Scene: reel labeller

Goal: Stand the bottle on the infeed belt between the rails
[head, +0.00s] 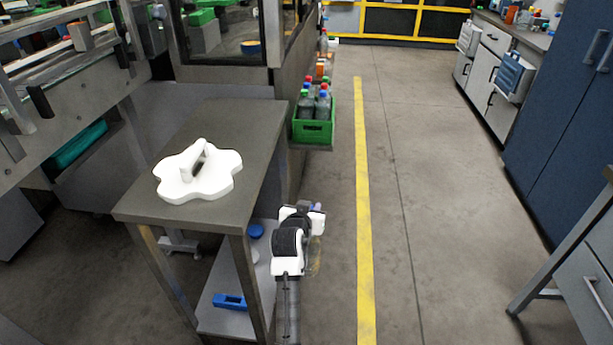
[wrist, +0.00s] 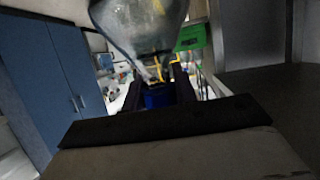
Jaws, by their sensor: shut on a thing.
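My gripper (head: 317,217) is beside the right side of the grey table, over the floor. In the wrist view my gripper (wrist: 157,92) is shut on a clear bottle (wrist: 138,25) near its blue cap (wrist: 158,97). The bottle's wide body fills the top of that view, and its far end is cut off. In the head view, a faint yellowish see-through part of the bottle (head: 316,256) shows beside my wrist; my arm hides much of the rest. I cannot clearly make out the infeed belt or its rails in either view.
A grey table (head: 235,125) carries a white flower-shaped piece with a handle (head: 198,172). Its lower shelf (head: 222,317) holds blue items. A green crate of bottles (head: 313,132) stands beyond. Machine framing (head: 60,60) is at left. The floor around the yellow line (head: 362,200) is clear.

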